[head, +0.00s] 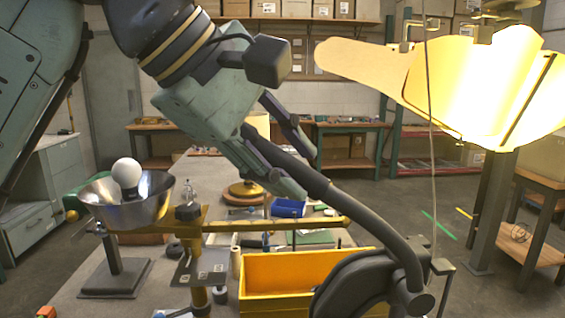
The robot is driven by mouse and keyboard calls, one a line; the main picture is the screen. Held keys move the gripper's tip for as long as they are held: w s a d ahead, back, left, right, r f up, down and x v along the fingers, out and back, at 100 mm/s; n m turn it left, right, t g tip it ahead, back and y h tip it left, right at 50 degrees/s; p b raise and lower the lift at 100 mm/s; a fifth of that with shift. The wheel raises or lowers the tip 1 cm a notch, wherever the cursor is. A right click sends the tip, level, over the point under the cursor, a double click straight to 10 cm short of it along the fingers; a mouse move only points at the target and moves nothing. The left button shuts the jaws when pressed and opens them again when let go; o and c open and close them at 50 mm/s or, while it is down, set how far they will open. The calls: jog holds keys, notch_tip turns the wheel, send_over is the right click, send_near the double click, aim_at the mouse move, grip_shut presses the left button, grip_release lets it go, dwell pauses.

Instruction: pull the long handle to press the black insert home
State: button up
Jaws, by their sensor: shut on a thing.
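The long handle (372,220) is a dark grey bent bar. It runs from my gripper down to the right and joins a round black body (355,288) at the bottom. My gripper (296,163) is shut on the upper part of the handle, with a finger on either side. A metal bowl-shaped shade (105,209) stands at the left with a white bulb (126,172) in it and a dark part below the bulb. I cannot tell which dark part is the black insert.
A yellow bin (268,277) stands on the workbench (170,268), left of the round black body. A brass-coloured bar (235,225) crosses above it. A lit lamp shade (480,82) hangs upper right with a cord (428,130). Open floor lies at the right.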

jog(key=o, duration=0.4)
jog(key=shift+d+r, duration=0.1)
jog(key=shift+d, duration=0.05)
jog(key=shift+c, duration=0.2)
jog(key=shift+s, duration=0.1)
jog(key=v, duration=1.2)
